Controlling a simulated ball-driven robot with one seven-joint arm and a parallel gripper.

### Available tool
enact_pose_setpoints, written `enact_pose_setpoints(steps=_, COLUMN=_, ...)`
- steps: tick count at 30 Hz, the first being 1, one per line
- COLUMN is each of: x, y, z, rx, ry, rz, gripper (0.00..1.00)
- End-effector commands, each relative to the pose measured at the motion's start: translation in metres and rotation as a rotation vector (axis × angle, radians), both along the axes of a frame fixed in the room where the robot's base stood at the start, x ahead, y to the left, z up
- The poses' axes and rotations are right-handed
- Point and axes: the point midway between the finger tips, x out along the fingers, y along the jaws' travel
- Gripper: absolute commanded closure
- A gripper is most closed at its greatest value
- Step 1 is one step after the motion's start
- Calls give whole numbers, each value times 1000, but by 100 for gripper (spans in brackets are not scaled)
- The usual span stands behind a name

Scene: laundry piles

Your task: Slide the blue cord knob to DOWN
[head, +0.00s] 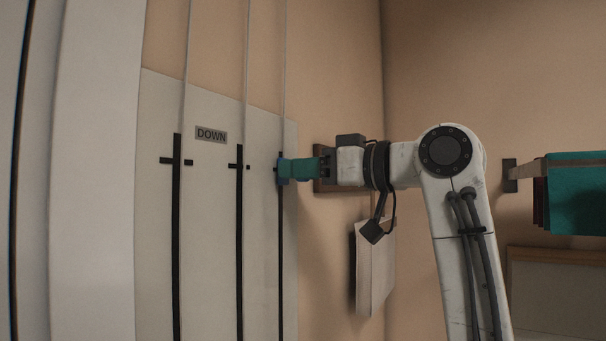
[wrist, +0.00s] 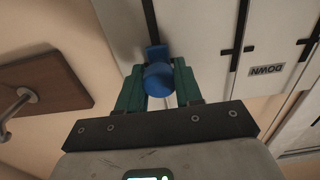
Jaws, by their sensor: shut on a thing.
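The blue cord knob (wrist: 158,79) sits between my gripper's two green fingers in the wrist view. In the head view only a small blue part (head: 283,170) of it shows at the rightmost black slot, near the slot's upper end. My gripper (head: 298,169) is shut on the knob; it also shows in the wrist view (wrist: 159,84). The DOWN label (head: 211,135) is on the pale panel (head: 212,230), above and left of the knob, between the left and middle slots. In the wrist view the DOWN label (wrist: 267,70) looks upside down at the right.
The left slot (head: 177,240) and middle slot (head: 239,240) run down the panel, with cords above them. A brown wall plate (head: 325,181) is behind my gripper. A pale board (head: 376,268) hangs below my wrist. Teal cloth (head: 578,195) hangs on a rail at right.

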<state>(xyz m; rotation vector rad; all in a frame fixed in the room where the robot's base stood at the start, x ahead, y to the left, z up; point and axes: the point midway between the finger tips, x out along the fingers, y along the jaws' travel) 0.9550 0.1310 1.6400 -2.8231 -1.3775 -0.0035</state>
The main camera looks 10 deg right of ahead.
Motion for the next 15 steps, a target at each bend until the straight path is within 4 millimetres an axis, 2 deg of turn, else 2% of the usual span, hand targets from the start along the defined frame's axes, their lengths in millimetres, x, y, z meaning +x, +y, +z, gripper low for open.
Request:
enact_pose_setpoints(steps=2, x=1, y=1, z=-2, rx=-2, ry=4, rz=1, gripper=100)
enact_pose_setpoints(steps=3, x=1, y=1, z=-2, rx=-2, ry=4, rz=1, gripper=64)
enact_pose_setpoints(steps=11, x=1, y=1, z=-2, rx=-2, ry=3, rz=1, gripper=39)
enact_pose_setpoints(steps=15, x=1, y=0, z=-2, rx=-2, ry=3, rz=1, gripper=39)
